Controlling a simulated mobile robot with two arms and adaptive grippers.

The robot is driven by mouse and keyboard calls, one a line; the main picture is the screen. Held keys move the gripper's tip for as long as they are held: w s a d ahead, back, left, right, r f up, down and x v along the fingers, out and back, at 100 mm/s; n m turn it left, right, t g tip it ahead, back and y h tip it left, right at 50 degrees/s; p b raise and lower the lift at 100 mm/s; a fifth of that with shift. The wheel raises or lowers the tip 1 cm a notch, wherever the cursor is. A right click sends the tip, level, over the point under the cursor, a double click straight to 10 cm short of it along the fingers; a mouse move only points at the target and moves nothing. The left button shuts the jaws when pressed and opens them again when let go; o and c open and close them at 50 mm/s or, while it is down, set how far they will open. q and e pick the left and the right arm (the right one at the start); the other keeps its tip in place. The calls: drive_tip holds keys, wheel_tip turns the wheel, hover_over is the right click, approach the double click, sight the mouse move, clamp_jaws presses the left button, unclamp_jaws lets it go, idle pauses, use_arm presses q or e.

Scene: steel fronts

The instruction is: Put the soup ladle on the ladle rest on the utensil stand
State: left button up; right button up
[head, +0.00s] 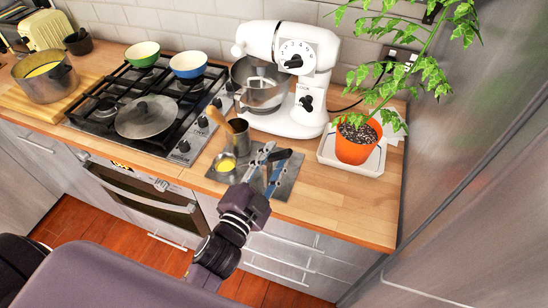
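The utensil stand (286,188) is a grey metal plate on the wooden counter, right of the hob. A metal holder with wooden utensils (238,135) stands on its back left. A small round metal bowl with yellow contents (226,165), apparently the soup ladle's bowl, is at its left; I cannot make out the ladle rest under it. A dark handle (281,155), apparently the ladle's, shows at the fingertips of my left gripper (276,154). The gripper reaches over the plate from the front, its fingers apart on either side of the handle. My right gripper is out of view.
A white stand mixer (300,75) stands behind the plate. A potted plant (356,143) in a white tray (350,168) is to the right. A pot of yellow soup (45,76) stands far left.

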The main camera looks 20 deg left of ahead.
use_arm(q)
drive_tip(key=shift+s, duration=0.15)
drive_tip(key=shift+s+f, duration=0.1)
drive_tip(key=shift+s, duration=0.1)
drive_tip(key=s+a, duration=0.1)
drive_tip(key=s, duration=1)
drive_tip(key=s+d+f+n+g+b, duration=0.1)
drive_tip(key=s+f+g, duration=0.2)
drive_tip(key=f, duration=1)
drive_tip(key=s+f+n+g+b, duration=0.1)
drive_tip(key=s+f+n+g, duration=0.1)
drive_tip(key=f, duration=1.1)
drive_tip(key=s+d+f+n+g+b, duration=0.1)
drive_tip(key=s+f+g, duration=0.2)
drive_tip(key=f, duration=1)
drive_tip(key=s+a+f+n+g+y, duration=0.1)
drive_tip(key=s+a+f+g, duration=0.3)
drive_tip(key=s+f, duration=0.7)
drive_tip(key=s+a+f+n+g+y+b, duration=0.1)
drive_tip(key=s+a+f+n+g, duration=0.2)
drive_tip(key=s+f, duration=0.8)
drive_tip(key=shift+a+f+n+g+b, duration=0.3)
drive_tip(key=shift+a+f+g, duration=0.25)
drive_tip(key=shift+a+g, duration=0.55)
